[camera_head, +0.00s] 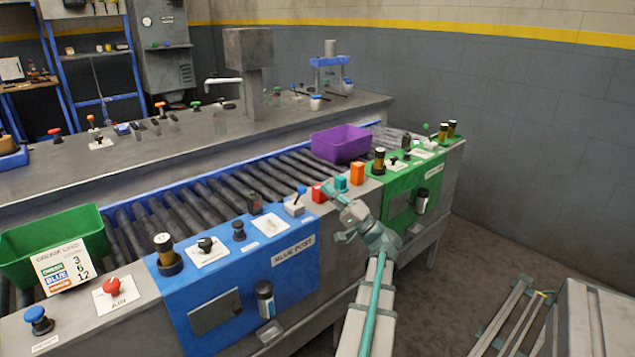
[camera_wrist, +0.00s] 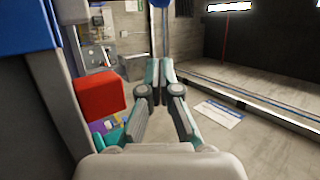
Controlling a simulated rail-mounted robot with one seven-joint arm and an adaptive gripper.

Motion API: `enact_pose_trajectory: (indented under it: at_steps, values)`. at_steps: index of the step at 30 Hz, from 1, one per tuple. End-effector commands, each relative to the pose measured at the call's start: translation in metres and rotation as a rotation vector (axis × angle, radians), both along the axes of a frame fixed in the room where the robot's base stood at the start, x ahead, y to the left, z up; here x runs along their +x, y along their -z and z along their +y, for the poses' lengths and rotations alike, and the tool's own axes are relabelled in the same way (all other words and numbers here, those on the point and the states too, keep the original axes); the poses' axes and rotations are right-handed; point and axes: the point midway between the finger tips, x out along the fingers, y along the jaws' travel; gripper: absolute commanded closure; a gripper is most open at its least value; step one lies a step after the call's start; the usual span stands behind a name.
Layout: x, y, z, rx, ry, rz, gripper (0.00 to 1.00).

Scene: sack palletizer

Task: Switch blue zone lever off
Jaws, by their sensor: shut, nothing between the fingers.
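The blue post panel (camera_head: 295,255) is on the front of the conveyor console. On its top right corner stands a small pale box (camera_head: 294,208) with a blue-tipped lever (camera_head: 301,191); I cannot tell its exact setting. My gripper (camera_head: 332,189) is shut and empty, to the right of this lever and apart from it, by the red block (camera_head: 318,193). In the wrist view the fingers (camera_wrist: 155,68) are closed together, with the red block (camera_wrist: 97,94) to their left. The lever cannot be clearly made out in the wrist view.
A teal block (camera_head: 340,182) and an orange block (camera_head: 357,174) stand beside my gripper. A purple bin (camera_head: 340,144) sits on the rollers behind. Black knobs (camera_head: 238,231) and a red button (camera_head: 111,287) are further left. The green panel (camera_head: 400,205) is to the right.

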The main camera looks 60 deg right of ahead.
Motion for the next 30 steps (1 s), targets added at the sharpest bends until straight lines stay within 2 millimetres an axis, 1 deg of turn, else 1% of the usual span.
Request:
enact_pose_trajectory:
  at_steps: [1,4,10,26,29,30]
  values:
    - [-0.009,0.006,-0.002,0.002,0.004,0.0,1.0]
    - [-0.02,0.015,-0.003,0.002,0.003,0.001,1.0]
    - [-0.033,0.025,-0.004,0.001,0.001,0.0,1.0]
    - [-0.034,0.027,-0.005,0.003,0.003,0.001,1.0]
    - [-0.031,0.029,-0.012,0.025,0.019,0.019,1.0]
    - [-0.028,0.032,-0.018,0.043,0.033,0.033,1.0]
